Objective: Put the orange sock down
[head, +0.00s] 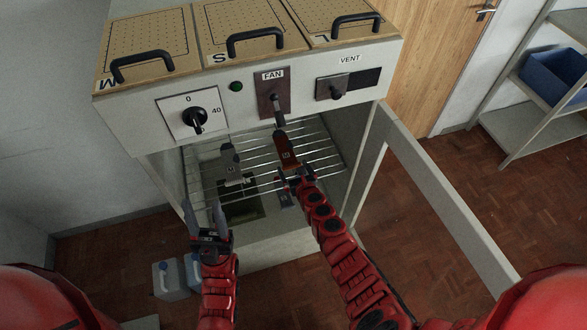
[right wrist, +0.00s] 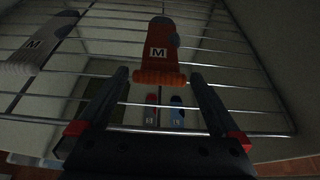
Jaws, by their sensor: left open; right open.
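The orange sock (head: 284,148), marked M, lies on the wire rack (head: 317,147) inside the open cabinet. It also shows in the right wrist view (right wrist: 160,40), with its ribbed cuff toward me. My right gripper (head: 293,174) is open at the cuff end of the sock. In the right wrist view its two fingers (right wrist: 159,76) stand apart on either side of the cuff, with gaps between. My left gripper (head: 201,209) is open and empty, in front of the cabinet's left side, away from the sock.
A grey sock (head: 231,162) marked M lies left on the rack. The cabinet door (head: 440,195) stands open at right. Above are a FAN switch (head: 274,98), a dial (head: 194,117) and a VENT slider (head: 337,88). Jugs (head: 171,279) stand on the floor, lower left.

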